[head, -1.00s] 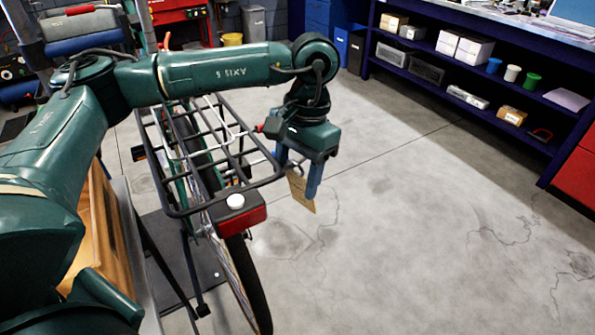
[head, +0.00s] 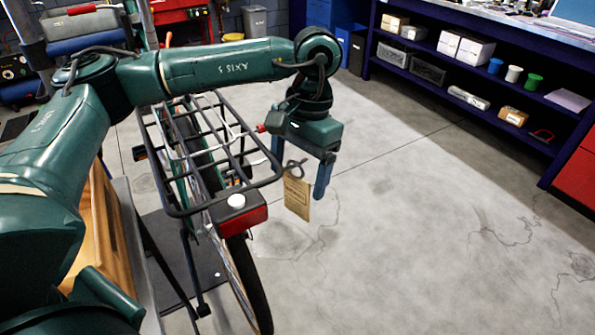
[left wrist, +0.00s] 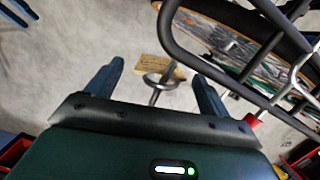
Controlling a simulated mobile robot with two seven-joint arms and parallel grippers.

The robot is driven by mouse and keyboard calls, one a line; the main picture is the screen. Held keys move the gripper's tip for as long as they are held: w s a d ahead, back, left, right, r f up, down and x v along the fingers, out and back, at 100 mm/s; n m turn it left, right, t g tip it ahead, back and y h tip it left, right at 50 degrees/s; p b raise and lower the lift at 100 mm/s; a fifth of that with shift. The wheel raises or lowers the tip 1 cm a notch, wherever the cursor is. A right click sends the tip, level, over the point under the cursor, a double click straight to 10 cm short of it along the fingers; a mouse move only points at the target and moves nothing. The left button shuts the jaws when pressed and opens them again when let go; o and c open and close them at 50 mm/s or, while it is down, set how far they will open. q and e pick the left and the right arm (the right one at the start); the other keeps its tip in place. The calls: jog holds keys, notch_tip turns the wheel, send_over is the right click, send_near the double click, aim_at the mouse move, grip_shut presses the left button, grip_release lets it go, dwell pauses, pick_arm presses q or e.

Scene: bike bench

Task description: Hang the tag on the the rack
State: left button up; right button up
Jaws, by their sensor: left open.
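The tag (head: 297,199) is a tan card with a dark ring above it. In the head view it hangs upright just off the rear right corner of the black rack (head: 262,183). My left gripper (head: 299,177) points down there, its blue fingers spread apart. In the left wrist view the tag (left wrist: 158,66) and its grey ring (left wrist: 165,79) show between and beyond the open fingers, neither of which grips them. I cannot tell what holds the tag up. My right gripper is out of view.
The rack sits over the bike's rear wheel (head: 250,285), with a red rear light (head: 240,217) at its end. A wooden-sided box (head: 98,235) is at left. Blue shelves (head: 455,95) stand at right. The floor (head: 420,240) between is clear.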

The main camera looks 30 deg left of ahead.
pick_arm(q)
notch_tip(320, 180, up, 12)
jog(key=w, duration=0.2)
jog(key=shift+d+p, duration=0.35)
jog(key=shift+p, duration=0.1)
